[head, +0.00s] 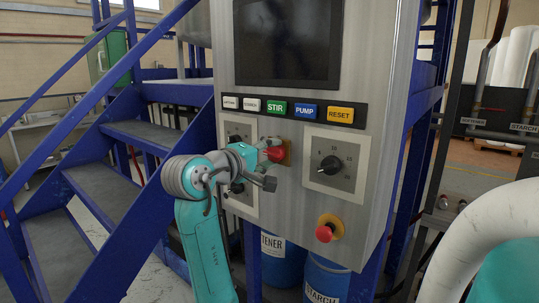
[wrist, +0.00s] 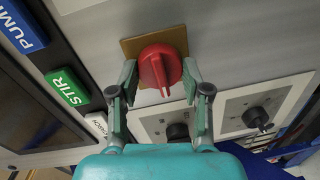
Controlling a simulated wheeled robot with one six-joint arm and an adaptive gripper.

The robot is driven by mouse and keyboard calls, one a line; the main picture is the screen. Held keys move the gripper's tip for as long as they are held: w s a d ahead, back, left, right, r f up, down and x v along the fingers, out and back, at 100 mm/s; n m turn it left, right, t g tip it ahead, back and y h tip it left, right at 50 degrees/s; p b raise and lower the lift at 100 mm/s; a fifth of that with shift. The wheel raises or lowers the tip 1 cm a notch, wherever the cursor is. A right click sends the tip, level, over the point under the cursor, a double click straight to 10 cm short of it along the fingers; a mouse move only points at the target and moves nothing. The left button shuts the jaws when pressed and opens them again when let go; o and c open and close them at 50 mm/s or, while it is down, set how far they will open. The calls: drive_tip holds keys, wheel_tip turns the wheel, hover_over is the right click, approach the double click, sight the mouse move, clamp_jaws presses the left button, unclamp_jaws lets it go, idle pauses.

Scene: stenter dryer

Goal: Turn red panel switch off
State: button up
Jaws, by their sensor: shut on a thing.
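The red panel switch (head: 277,154) is a round red knob on a small brownish-yellow square plate on the grey control panel (head: 290,205), below the row of labelled buttons. In the wrist view the red switch (wrist: 160,66) shows its raised grip bar running roughly up and down the picture. My gripper (head: 269,163) is at the switch, coming from the left. In the wrist view my gripper's (wrist: 161,76) two fingers stand on either side of the knob and are closed on it. The exact finger contact is hard to see.
A black dial (head: 330,165) sits right of the switch, and a red stop button (head: 325,233) on a yellow base is below. Other dials on a plate (head: 240,200) are partly behind my arm. Blue stairs (head: 105,180) are left; a white pipe (head: 470,235) is right.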

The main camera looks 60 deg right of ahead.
drive_tip(key=o, duration=1.2)
drive_tip(key=shift+c, duration=0.2)
drive_tip(key=f+v, duration=0.1)
drive_tip(key=v, duration=1.1)
drive_tip(key=shift+r, duration=0.5)
